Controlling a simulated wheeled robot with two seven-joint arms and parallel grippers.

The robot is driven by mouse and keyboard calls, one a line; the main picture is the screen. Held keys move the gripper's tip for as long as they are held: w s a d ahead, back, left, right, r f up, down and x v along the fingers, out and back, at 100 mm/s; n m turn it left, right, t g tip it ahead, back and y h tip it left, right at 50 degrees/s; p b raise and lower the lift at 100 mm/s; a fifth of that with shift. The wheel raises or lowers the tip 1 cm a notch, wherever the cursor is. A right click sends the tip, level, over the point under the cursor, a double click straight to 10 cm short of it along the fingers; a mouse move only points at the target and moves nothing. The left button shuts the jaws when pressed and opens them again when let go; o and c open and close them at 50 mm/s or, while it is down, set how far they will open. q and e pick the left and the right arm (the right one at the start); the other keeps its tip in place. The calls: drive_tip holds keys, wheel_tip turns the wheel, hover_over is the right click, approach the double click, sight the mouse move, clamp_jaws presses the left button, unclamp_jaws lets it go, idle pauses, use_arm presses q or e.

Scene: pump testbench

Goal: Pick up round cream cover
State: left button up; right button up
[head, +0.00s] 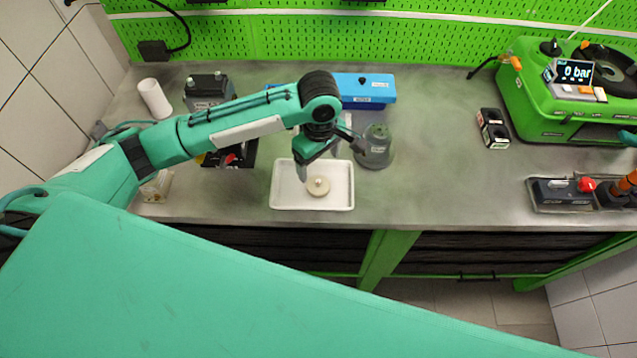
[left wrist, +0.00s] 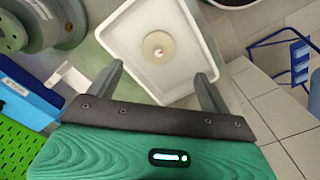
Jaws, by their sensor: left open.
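The round cream cover (head: 318,186) lies in a white tray (head: 283,199) on the bench, with a small knob at its centre. In the left wrist view the cover (left wrist: 158,47) shows inside the tray (left wrist: 112,38), ahead of and between the fingers. My left gripper (head: 303,178) is above the tray, just left of the cover in the head view. In the left wrist view my left gripper (left wrist: 160,88) is open with nothing between its fingers. The cover is apart from both fingers.
A grey round pump part (head: 375,148) stands right of the tray. The green testbench (head: 570,95) stands far right.

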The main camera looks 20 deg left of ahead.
use_arm(q)
hover_over(318, 181)
drive_tip(key=f, duration=0.4)
drive_tip(key=shift+s+d+f+p, duration=0.2)
drive_tip(key=shift+s+p, duration=0.1)
drive_tip(key=shift+p, duration=0.05)
drive_tip(key=f, duration=0.1)
drive_tip(key=f+p, duration=0.1)
drive_tip(key=f, duration=0.1)
drive_tip(key=f+p, duration=0.1)
drive_tip(key=shift+w+a+f, duration=0.2)
drive_tip(key=shift+w+f, duration=0.05)
drive_tip(key=shift+f, duration=0.4)
drive_tip(key=c, duration=1.1)
drive_tip(key=shift+r, duration=0.1)
